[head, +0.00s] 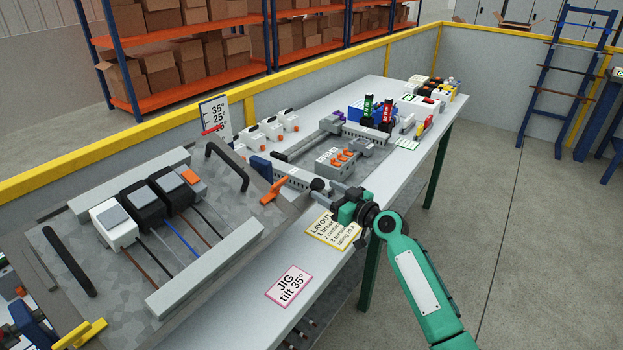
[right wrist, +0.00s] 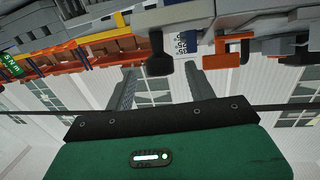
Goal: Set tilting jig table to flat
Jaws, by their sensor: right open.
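The tilting jig table (head: 190,320) is at the left of the head view, its plate sloped, with two black handles, two grey rails and wired modules on it. Its angle scale (head: 214,115) has a red pointer below the printed 35° and 25°; the exact reading is unclear. An orange lever (head: 275,190) is at the plate's right edge, and shows as an orange piece in the right wrist view (right wrist: 235,36). My right gripper (head: 328,188) is open, just right of the lever. A dark knob (right wrist: 158,68) appears between its fingers; contact cannot be told. My left gripper is not visible.
A pink-edged card (head: 290,286) reading "JIG tilt 35°" and a yellow-edged layout card (head: 334,231) lie on the bench (head: 250,325). A grey fixture with orange switches (head: 337,161) stands behind my right gripper.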

